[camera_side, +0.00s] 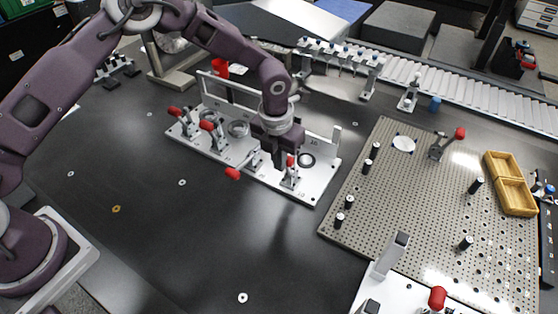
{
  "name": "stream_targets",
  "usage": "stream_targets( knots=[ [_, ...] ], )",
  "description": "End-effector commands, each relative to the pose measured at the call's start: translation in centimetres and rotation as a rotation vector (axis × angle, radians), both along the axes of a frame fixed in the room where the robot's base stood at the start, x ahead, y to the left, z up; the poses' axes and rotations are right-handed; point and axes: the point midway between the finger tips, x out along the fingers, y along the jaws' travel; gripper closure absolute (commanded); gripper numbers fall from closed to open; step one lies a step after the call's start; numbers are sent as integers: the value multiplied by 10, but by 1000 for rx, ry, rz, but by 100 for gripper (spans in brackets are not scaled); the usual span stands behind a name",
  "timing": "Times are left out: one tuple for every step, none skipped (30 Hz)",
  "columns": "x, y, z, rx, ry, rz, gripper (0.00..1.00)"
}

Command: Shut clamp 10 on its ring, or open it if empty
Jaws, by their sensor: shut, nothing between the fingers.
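A white fixture plate (225,158) carries a row of toggle clamps with red handles. The clamp at its right end (290,181) stands by a small label that looks like 10. Its red handle (290,160) appears raised, partly hidden by my gripper. A dark round ring or seat (307,160) shows on the plate just behind and right of this clamp; I cannot tell which. My gripper (288,164) is shut and empty, pointing down right at the handle; whether it touches is unclear. The clamp's arm tip is too small to read.
Another clamp's red handle (232,173) sticks out forward of the plate, left of my gripper. Two more handles (207,125) stand farther left. A perforated board (410,205) with black pegs lies at right. The dark table in front is mostly clear.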

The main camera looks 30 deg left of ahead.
Motion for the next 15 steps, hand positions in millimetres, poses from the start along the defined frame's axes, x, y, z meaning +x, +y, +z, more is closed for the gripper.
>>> stream_targets(
  knots=[
    [17,2,9,-10,-51,7,100],
    [17,2,9,-9,-51,7,100],
    [17,3,9,-9,-51,8,100],
    [17,3,9,-9,-51,8,100],
    [17,3,9,-9,-51,8,100],
    [18,3,9,-8,-51,9,100],
    [18,3,9,-8,-51,9,100],
    [18,3,9,-8,-51,9,100],
    [18,4,9,-8,-51,9,100],
    [17,4,9,-7,-50,10,100],
    [16,4,9,-7,-49,10,100],
    [12,4,9,-6,-46,9,100],
    [7,4,9,-5,-43,8,100],
    [2,3,9,-5,-40,7,100],
    [-9,3,9,-3,-32,4,100]
  ],
)
